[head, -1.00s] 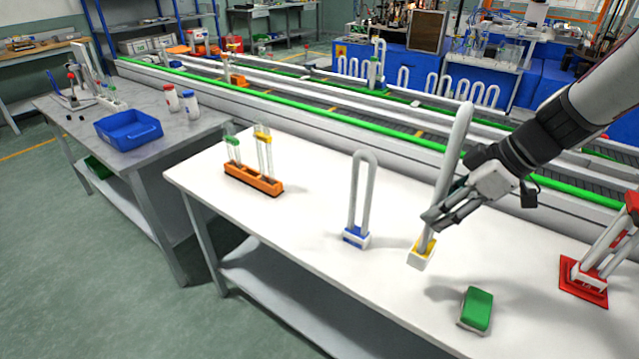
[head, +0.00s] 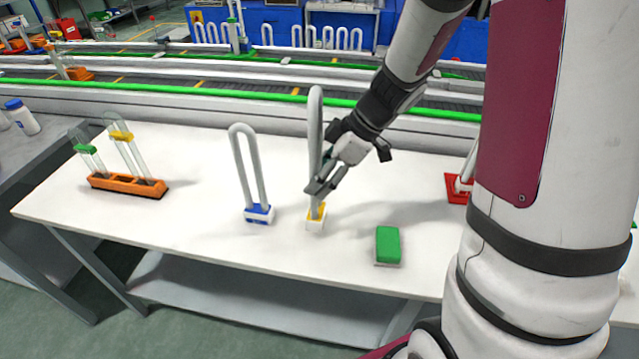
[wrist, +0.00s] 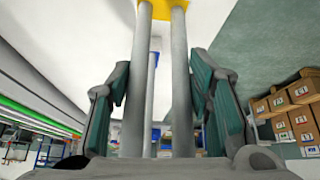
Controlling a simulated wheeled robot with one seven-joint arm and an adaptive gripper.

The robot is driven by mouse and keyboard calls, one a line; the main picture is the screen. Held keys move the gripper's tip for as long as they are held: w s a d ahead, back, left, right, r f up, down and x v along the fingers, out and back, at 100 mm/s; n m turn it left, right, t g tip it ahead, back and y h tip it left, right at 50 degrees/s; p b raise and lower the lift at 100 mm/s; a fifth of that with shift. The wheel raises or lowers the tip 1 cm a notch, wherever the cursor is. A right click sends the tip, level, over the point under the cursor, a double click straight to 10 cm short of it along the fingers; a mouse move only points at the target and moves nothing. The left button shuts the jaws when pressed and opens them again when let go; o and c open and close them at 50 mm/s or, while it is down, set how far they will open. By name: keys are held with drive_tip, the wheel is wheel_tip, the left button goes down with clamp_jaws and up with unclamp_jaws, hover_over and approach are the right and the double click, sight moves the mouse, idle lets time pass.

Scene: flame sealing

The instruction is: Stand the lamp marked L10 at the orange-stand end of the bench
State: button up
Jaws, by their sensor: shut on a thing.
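A U-shaped tube lamp with a yellow-and-white base (head: 316,222) stands upright at the middle of the white bench (head: 210,165). My gripper (head: 319,187) is shut on this lamp, low on its tubes. In the wrist view the two tubes (wrist: 180,90) run between my gripper's pads (wrist: 158,82), with the yellow base (wrist: 163,8) at the top. I cannot tell whether the base touches the bench. A second lamp with a blue base (head: 259,214) stands just left of it. The orange stand (head: 128,186) is at the bench's left end. No L10 mark is readable.
The orange stand holds glass tubes with green and yellow clamps. A green sponge (head: 388,243) lies right of the held lamp, and a red stand (head: 459,187) is farther right. Bench surface between the orange stand and the blue-based lamp is clear. A conveyor (head: 220,100) runs behind.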

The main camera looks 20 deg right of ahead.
drive_tip(key=shift+f, duration=1.3)
drive_tip(key=shift+f+b, duration=0.15)
drive_tip(key=shift+b, duration=0.2)
drive_tip(key=o, duration=1.4)
drive_tip(key=shift+o, duration=0.2)
drive_tip(key=shift+d+r+p, duration=0.15)
drive_tip(key=shift+r+p, duration=0.2)
drive_tip(key=shift+r, duration=0.05)
drive_tip(key=v, duration=1.1)
drive_tip(key=s+a+r+m+h, duration=0.2)
drive_tip(key=s+m, duration=0.4)
drive_tip(key=s, duration=0.4)
drive_tip(key=s+a+r+m+t+h, duration=0.1)
drive_tip(key=s+a+r+m+h, duration=0.2)
drive_tip(key=s+r+m, duration=0.3)
drive_tip(key=shift+s+a+r+m, duration=0.2)
drive_tip(key=shift+s+a+m, duration=0.3)
drive_tip(key=shift+s, duration=1.45)
